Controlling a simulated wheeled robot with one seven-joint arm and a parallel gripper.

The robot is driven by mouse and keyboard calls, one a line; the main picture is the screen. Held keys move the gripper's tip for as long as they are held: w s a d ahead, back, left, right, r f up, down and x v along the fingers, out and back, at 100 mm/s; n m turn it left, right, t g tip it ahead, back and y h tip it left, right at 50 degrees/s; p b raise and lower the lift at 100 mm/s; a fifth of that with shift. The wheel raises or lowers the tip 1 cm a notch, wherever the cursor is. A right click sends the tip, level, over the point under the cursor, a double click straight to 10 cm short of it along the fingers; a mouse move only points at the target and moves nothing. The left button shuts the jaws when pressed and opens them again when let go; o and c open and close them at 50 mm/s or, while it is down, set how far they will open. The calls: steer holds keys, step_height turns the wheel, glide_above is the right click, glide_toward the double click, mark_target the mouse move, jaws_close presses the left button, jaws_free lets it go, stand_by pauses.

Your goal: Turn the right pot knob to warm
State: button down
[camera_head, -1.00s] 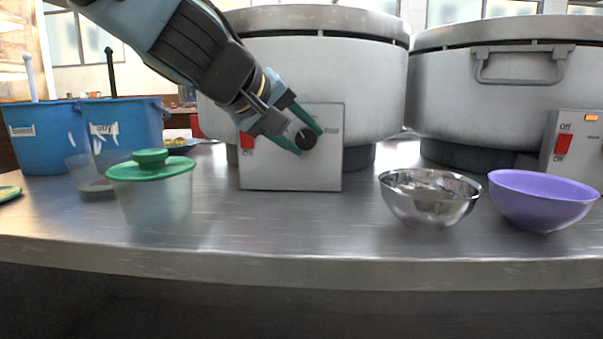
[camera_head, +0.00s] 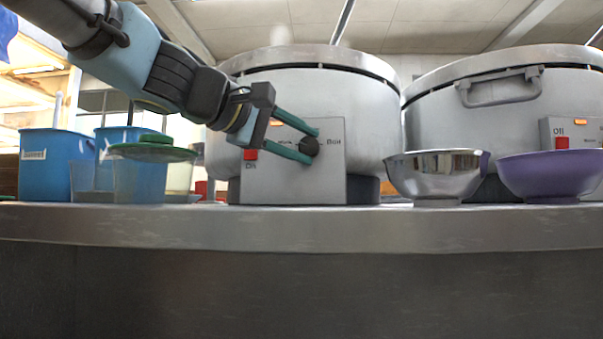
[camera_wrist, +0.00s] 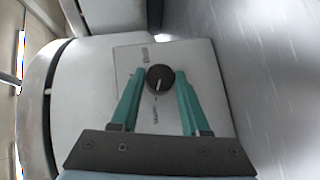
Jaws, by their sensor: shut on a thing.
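Two large grey stockpots stand in the head view. My gripper (camera_head: 313,147) is at the left one (camera_head: 310,93), shut on the black round knob (camera_head: 309,146) of its control box (camera_head: 327,184). In the wrist view, the two green fingers flank the same knob (camera_wrist: 160,78). Its pale pointer mark points down in that view, towards a small label (camera_wrist: 155,115) between the fingers. In the head view, "Boil" is printed to the right of the knob; the left label is partly covered. The right pot (camera_head: 425,120) is untouched, and its knob is out of view.
A steel bowl (camera_head: 436,176) and a purple bowl (camera_head: 550,177) stand right of the box on the steel counter (camera_head: 300,226). Blue buckets (camera_head: 45,165) and a green-lidded clear container (camera_head: 138,178) stand left. A red switch (camera_head: 250,154) lies below the fingers.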

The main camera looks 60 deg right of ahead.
steer(key=shift+n+h+b, duration=0.3)
steer(key=shift+n+b, duration=0.1)
steer(key=shift+b, duration=0.85)
steer(key=shift+c, duration=1.9)
jaws_free()
steer(key=shift+a, duration=0.1)
steer(key=b+v, duration=0.4)
steer(key=v, duration=0.6)
steer(key=shift+w+a+b, duration=0.3)
steer(key=shift+b, duration=0.05)
